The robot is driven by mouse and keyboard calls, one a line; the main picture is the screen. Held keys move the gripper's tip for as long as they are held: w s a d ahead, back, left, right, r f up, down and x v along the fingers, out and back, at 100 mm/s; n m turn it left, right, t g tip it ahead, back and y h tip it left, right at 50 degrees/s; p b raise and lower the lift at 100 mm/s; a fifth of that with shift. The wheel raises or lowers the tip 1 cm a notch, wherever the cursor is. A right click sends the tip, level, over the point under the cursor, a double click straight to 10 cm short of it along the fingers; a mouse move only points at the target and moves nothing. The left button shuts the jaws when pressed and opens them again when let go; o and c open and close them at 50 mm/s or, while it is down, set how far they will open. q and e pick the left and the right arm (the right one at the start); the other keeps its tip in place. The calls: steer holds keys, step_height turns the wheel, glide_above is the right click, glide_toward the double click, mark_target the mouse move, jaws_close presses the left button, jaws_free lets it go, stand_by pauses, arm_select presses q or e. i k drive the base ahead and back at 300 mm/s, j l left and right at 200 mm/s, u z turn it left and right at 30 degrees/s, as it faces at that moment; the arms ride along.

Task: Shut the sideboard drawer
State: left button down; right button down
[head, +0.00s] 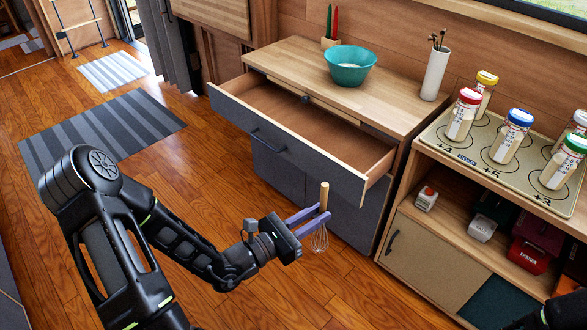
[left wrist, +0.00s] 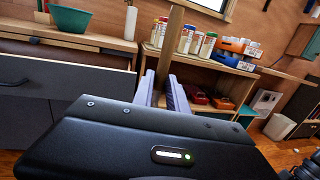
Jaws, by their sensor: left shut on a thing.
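The sideboard (head: 300,55) has a wooden top and grey fronts. Its wide top drawer (head: 290,135) is pulled out, and the part of its inside that shows is empty. The drawer front has a dark bar handle (head: 268,141), which also shows at the left in the left wrist view (left wrist: 14,82). My left gripper (head: 308,216) is in front of and below the drawer's right end, apart from it. Its purple fingers are shut on a whisk (head: 324,195), with wooden handle up and wire loops down. The handle stands between the fingers in the left wrist view (left wrist: 172,45).
A teal bowl (head: 350,67), a white utensil holder (head: 435,74) and candles (head: 331,28) stand on the sideboard. A shelf unit at the right bears a tray (head: 455,145) with several capped jars. Wooden floor (head: 200,165) is clear left of the drawer.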

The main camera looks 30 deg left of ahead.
mark_target(333, 149)
steer(key=i+u, duration=0.15)
steer(key=u, duration=0.3)
steer(key=i+l+u, duration=0.15)
steer(key=u, duration=0.25)
steer(key=i+l+u, duration=0.15)
steer(key=u, duration=0.3)
steer(key=i+l+u, duration=0.15)
steer(key=u, duration=0.3)
steer(key=i+l+u, duration=0.1)
steer(key=l+u, duration=0.2)
steer(key=u, duration=0.15)
steer(key=l+u, duration=0.2)
steer(key=u, duration=0.2)
steer(key=l+u, duration=0.3)
steer(key=u, duration=0.15)
